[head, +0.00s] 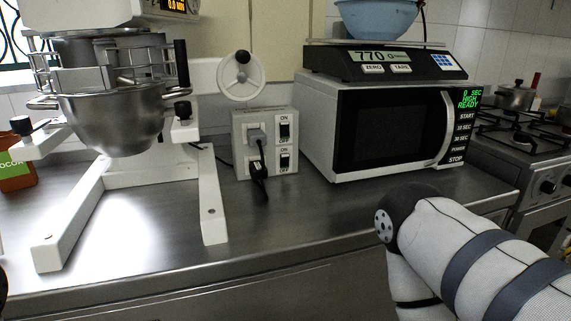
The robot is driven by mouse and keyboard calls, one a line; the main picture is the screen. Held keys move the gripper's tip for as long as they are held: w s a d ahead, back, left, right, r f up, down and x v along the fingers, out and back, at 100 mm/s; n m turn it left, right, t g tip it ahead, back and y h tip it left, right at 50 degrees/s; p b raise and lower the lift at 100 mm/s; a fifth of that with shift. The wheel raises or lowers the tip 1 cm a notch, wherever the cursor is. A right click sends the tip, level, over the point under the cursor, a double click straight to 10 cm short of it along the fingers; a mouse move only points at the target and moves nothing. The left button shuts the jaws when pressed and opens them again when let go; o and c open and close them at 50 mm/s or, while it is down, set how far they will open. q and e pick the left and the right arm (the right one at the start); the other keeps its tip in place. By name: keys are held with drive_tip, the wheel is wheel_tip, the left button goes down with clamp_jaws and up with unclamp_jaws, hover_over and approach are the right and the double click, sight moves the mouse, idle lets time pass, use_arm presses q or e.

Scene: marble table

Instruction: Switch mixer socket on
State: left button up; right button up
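The socket box (241,160) is a pale double unit standing on the counter between the mixer and the microwave. It has an upper black switch (285,131) and a lower black switch (285,161), each marked ON above and OFF below. I cannot tell which way either rocker is tipped. A grey plug (256,136) sits in the upper outlet and a black plug (258,170) in the lower one. The white mixer (85,210) with its steel bowl (115,120) stands at left. My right arm enters at lower right, but its gripper is not visible. My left gripper is not visible.
The microwave (315,135) bears a scale (335,62) reading 770 and a blue bowl (375,18). A gas stove (540,155) with a pot (515,97) stands at right. An orange container (15,175) is at far left. The steel counter (300,215) is clear before the socket box.

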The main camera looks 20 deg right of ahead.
clamp_jaws()
idle(1.1)
